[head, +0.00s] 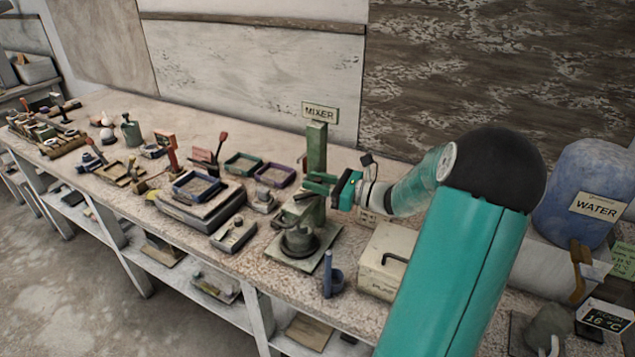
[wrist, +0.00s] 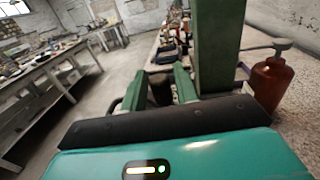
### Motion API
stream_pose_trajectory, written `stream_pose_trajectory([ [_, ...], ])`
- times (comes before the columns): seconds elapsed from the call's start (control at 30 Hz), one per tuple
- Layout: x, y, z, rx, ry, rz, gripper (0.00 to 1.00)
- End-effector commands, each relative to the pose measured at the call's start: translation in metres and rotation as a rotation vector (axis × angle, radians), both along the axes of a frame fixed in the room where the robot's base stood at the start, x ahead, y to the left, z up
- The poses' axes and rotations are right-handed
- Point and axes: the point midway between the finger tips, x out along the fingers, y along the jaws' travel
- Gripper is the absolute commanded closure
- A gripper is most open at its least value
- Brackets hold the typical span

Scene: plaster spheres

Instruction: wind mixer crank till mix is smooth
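The mixer (head: 316,148) stands on the long bench under a MIXER sign, with a green column and a round dark bowl (head: 298,243) on a square base. My gripper (head: 318,188) reaches in from the right, at the mixer's head above the bowl. In the wrist view my gripper (wrist: 158,84) shows two green fingers apart, with a dark shape between them that I cannot make out. The mixer's green column (wrist: 217,45) rises close to the right finger. I cannot pick out the crank, and the mix inside the bowl is hidden.
A cream box (head: 388,262) and a blue cup (head: 333,280) with a tool stand right of the mixer. Blue and purple trays (head: 274,175) lie left. A blue WATER container (head: 585,190) is far right. An amber pump bottle (wrist: 270,85) is near the column in the wrist view.

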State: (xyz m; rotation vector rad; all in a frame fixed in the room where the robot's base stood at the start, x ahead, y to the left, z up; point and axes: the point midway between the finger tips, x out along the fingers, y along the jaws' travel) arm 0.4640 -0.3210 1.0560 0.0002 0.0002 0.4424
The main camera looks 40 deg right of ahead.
Motion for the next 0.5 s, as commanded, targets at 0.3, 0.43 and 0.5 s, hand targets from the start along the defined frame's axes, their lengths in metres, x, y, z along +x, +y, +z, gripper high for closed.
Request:
stream_pose_trajectory([
  [0.3,0.0006,-0.0004,0.0001,0.000,-0.001,0.011,1.00],
  [0.43,0.0050,-0.0022,0.0008,-0.001,-0.005,0.075,1.00],
  [0.5,0.0084,-0.0029,0.0008,-0.002,-0.005,0.134,1.00],
])
